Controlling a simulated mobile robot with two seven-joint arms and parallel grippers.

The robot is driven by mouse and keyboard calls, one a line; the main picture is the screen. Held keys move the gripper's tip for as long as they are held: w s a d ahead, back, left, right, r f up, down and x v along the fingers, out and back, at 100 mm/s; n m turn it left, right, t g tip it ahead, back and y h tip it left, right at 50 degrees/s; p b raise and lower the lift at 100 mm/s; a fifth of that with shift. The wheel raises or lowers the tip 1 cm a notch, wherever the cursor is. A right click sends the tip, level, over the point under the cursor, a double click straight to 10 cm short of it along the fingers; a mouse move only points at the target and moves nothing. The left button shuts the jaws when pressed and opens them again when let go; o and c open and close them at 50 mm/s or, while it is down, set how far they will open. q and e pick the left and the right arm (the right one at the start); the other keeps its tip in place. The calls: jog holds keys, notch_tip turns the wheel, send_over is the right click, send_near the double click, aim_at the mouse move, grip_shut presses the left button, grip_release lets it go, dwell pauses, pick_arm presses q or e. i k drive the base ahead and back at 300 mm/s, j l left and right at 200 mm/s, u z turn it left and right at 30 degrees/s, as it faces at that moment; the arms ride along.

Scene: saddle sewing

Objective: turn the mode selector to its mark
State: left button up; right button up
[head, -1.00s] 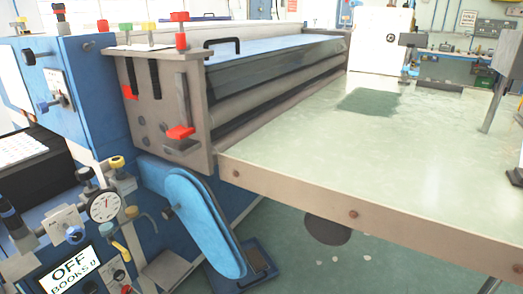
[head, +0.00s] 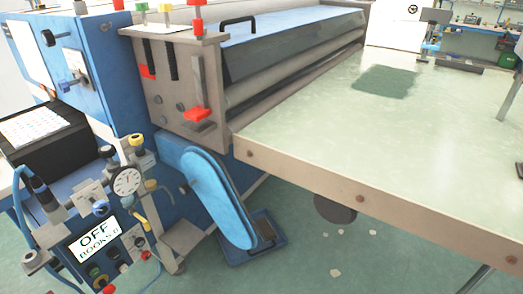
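Neither of my grippers shows in the head view. I cannot tell for certain which control is the mode selector. Coloured buttons (head: 96,271) are on the panel below the sign. Any mark on these controls is too small to make out.
A round white gauge (head: 127,182) with yellow and black knobs stands above the sign. A large pale-green table (head: 330,130) fills the right side, its edge jutting forward. A black box (head: 50,145) stands at the left.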

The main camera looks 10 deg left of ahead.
aim_at(139, 242)
jog(key=u, duration=1.35)
